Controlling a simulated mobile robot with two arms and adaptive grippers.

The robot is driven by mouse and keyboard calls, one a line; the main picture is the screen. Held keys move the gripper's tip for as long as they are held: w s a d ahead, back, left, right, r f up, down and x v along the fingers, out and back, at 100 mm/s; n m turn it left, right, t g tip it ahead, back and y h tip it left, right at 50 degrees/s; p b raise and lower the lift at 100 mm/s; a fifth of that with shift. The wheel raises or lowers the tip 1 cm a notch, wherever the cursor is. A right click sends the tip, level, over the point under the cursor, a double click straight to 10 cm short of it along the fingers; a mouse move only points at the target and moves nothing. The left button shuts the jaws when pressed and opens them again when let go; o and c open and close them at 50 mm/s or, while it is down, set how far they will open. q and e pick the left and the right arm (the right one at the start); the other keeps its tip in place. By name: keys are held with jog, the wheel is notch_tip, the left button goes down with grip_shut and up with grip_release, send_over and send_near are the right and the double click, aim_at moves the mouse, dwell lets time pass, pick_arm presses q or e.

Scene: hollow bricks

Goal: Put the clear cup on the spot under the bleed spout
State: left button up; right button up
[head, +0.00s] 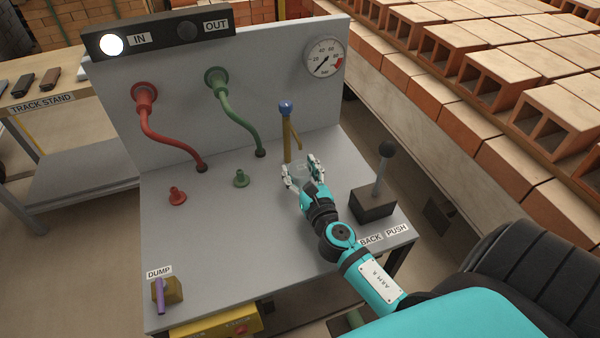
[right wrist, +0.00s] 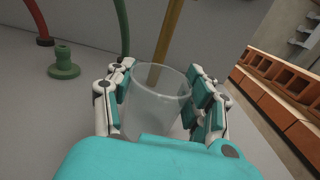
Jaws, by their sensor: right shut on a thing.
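The clear cup (right wrist: 155,105) is upright between the fingers of my right gripper (right wrist: 158,98), which is shut on it; the cup also shows in the head view (head: 301,171). My right gripper (head: 303,174) is over the grey bench top (head: 220,235), just in front of the brass bleed post (head: 287,140) with a blue knob (head: 285,107) and a short spout (head: 295,137). In the right wrist view the post (right wrist: 166,45) rises right behind the cup. I cannot tell whether the cup touches the bench, and the spot under the spout is hidden. My left gripper is not in view.
A lever on a dark block (head: 373,203) stands right of my right gripper. Red (head: 177,196) and green (head: 241,179) fittings stand to the left, below curved hoses. A purple dump handle (head: 160,296) is at the front left. The bench's front middle is clear.

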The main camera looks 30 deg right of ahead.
jog(key=shift+r, duration=0.1)
jog(key=o, duration=1)
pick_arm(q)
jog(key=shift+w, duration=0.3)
pick_arm(e)
jog(key=shift+o, duration=0.8)
jog(key=b+v, duration=0.3)
jog(key=v, duration=0.7)
jog(key=shift+s, duration=0.4)
jog(key=shift+s+a, duration=0.1)
jog(key=shift+s, duration=0.5)
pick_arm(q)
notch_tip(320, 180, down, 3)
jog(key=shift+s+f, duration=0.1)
